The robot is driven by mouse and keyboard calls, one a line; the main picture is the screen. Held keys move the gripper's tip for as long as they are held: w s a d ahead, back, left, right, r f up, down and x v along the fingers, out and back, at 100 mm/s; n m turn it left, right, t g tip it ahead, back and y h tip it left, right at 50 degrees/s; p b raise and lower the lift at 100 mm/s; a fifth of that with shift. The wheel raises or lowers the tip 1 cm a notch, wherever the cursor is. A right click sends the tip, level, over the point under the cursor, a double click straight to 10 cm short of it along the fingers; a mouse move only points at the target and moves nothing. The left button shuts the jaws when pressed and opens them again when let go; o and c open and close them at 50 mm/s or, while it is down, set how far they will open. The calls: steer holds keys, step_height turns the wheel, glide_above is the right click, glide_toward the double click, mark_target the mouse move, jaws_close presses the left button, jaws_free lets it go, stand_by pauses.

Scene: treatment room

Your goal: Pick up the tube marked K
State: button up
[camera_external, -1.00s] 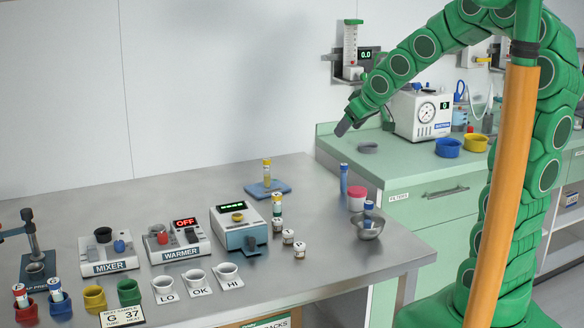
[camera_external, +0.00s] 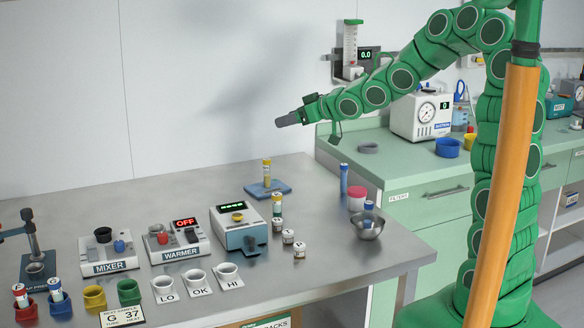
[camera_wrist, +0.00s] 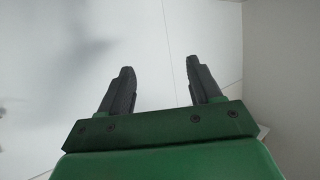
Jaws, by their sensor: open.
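No letter K is readable on any tube. A yellow-capped tube (camera_external: 267,172) stands upright on a blue pad at the back of the steel table. Another tube (camera_external: 277,204) stands right of the white device. A blue tube (camera_external: 343,178) stands near the pink-lidded jar, and a blue-capped tube (camera_external: 368,213) leans in a metal bowl. Tubes with red (camera_external: 20,293) and blue (camera_external: 56,288) cups around them stand at far left. My gripper (camera_external: 284,121) is high above the table's back, apart from every tube. In the wrist view my gripper (camera_wrist: 160,72) is open and empty, facing bare wall.
The mixer (camera_external: 104,251), warmer (camera_external: 178,242) and white device with green display (camera_external: 238,224) stand mid-table. Small white jars (camera_external: 299,249) and labelled cups (camera_external: 227,274) are in front. A green counter (camera_external: 420,170) adjoins at right. The table's right front is clear.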

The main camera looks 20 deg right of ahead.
mark_target(280, 197)
step_height(280, 197, down, 23)
steer(key=shift+r, duration=0.15)
steer(key=shift+x, duration=1.25)
steer(key=shift+d+x, duration=0.25)
steer(key=shift+x, duration=2.4)
steer(key=shift+w+d, duration=0.1)
steer(key=shift+w, duration=0.1)
steer(key=c, duration=1)
